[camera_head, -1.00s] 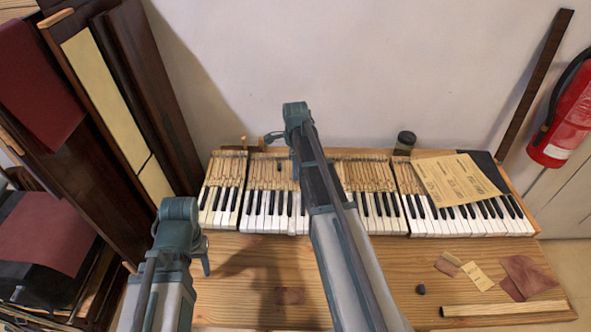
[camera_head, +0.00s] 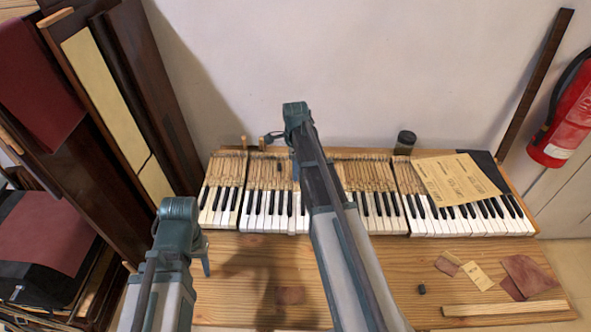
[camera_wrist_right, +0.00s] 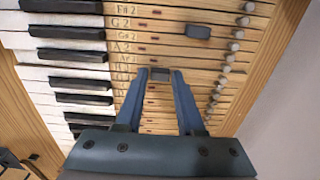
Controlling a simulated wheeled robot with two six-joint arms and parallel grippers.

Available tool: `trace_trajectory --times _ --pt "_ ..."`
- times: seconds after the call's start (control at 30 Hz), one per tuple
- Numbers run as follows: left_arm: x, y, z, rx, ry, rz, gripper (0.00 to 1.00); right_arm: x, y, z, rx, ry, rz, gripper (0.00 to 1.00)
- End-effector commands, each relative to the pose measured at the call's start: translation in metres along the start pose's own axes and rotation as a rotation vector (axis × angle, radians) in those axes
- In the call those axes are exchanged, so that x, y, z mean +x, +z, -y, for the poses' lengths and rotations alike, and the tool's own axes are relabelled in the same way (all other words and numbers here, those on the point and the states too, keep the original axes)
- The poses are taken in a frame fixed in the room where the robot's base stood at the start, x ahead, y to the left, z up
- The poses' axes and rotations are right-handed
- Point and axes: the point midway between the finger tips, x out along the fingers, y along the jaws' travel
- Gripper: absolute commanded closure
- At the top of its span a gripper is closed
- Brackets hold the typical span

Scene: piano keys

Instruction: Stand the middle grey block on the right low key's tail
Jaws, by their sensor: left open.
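My right gripper (camera_head: 268,137) reaches over the key tails at the back of the keyboard. The pale wooden tails (camera_wrist_right: 160,24) carry printed note names such as G 2 and A 2. I cannot tell which key is the low one. My left gripper (camera_head: 206,262) is open and empty over the table's left part.
A paper sheet (camera_head: 458,180) covers keys on the right. A dark jar (camera_head: 405,142) stands behind the keyboard. A small dark lump (camera_head: 421,289), a wooden strip (camera_head: 500,309) and scraps (camera_head: 528,276) lie on the front right of the table (camera_head: 350,245). Dark panels (camera_head: 145,85) lean at left.

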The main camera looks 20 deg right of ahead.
Motion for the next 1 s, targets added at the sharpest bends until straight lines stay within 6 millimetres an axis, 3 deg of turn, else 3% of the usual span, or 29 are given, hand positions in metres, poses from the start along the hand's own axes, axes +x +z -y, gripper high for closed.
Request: trace_trajectory --times 0.5,0.8,1.0 --pt "-0.021 0.001 0.002 0.0 0.0 0.0 0.5 -0.022 0.0 0.0 0.0 0.0 0.0 0.62" --pt "-0.022 0.001 0.002 0.0 0.0 0.0 0.5 -0.022 0.0 0.0 0.0 0.0 0.0 0.62" --pt "-0.022 0.001 0.002 0.0 0.0 0.0 0.5 -0.022 0.0 0.0 0.0 0.0 0.0 0.28"
